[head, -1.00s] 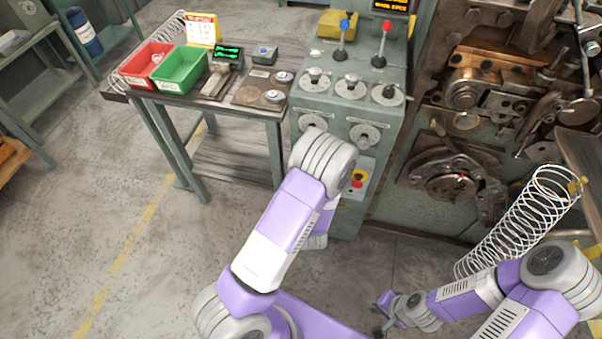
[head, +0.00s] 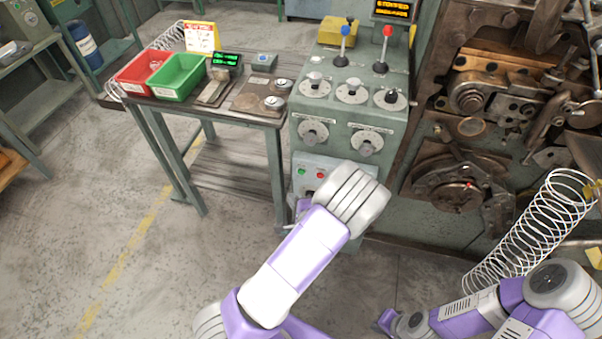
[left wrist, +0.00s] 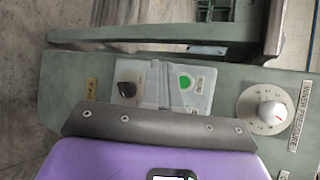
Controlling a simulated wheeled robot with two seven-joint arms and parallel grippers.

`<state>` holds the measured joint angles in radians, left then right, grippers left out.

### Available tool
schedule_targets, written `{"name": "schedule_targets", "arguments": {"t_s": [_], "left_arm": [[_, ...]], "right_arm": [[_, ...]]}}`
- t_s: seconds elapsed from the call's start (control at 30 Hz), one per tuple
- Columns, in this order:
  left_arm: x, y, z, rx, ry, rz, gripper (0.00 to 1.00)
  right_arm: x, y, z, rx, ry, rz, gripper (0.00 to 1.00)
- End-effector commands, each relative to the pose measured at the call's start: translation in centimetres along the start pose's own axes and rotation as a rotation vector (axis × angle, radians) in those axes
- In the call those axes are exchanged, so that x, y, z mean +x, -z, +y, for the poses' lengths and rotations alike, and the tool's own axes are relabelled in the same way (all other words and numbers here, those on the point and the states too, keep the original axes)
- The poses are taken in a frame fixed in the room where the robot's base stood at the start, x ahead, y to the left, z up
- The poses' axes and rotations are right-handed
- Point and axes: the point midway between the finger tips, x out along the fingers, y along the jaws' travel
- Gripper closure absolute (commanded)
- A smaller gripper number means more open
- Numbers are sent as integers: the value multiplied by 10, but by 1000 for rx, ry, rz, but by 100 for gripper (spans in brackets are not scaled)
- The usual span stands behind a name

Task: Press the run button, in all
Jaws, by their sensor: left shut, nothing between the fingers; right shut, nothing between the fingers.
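The control panel (head: 312,170) is a pale plate on the front of the green machine cabinet. It carries a green button (head: 301,171) and a red button (head: 320,175). In the left wrist view the green button (left wrist: 185,82) lies beside a black knob (left wrist: 125,89); the red one is hidden there. My left gripper (left wrist: 157,72) is shut and empty, its fingers over the panel between knob and green button. I cannot tell whether they touch the panel. In the head view my own wrist mostly hides it. My right gripper (head: 384,324) is low, away from the panel, shut and empty.
Dials and levers cover the cabinet above the panel; a pressure dial (left wrist: 263,115) is close by in the wrist view. A side table (head: 215,108) with red and green bins stands left. A large wire spring (head: 535,225) is at right. Open floor lies left.

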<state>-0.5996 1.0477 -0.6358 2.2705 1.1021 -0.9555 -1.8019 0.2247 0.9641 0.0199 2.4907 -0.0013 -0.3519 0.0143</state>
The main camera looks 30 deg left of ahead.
Motion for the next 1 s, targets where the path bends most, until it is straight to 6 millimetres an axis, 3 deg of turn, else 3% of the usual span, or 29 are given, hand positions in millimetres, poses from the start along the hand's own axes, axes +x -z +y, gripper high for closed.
{"name": "schedule_targets", "arguments": {"t_s": [0.3,0.5,1.0], "left_arm": [[33,23,-22,-6,1,-1,100],[45,32,-34,-2,1,-2,100],[50,36,-37,-1,0,0,100]], "right_arm": [[12,0,5,0,0,0,100],[1,0,0,0,0,0,100],[0,0,0,0,0,0,100]]}}
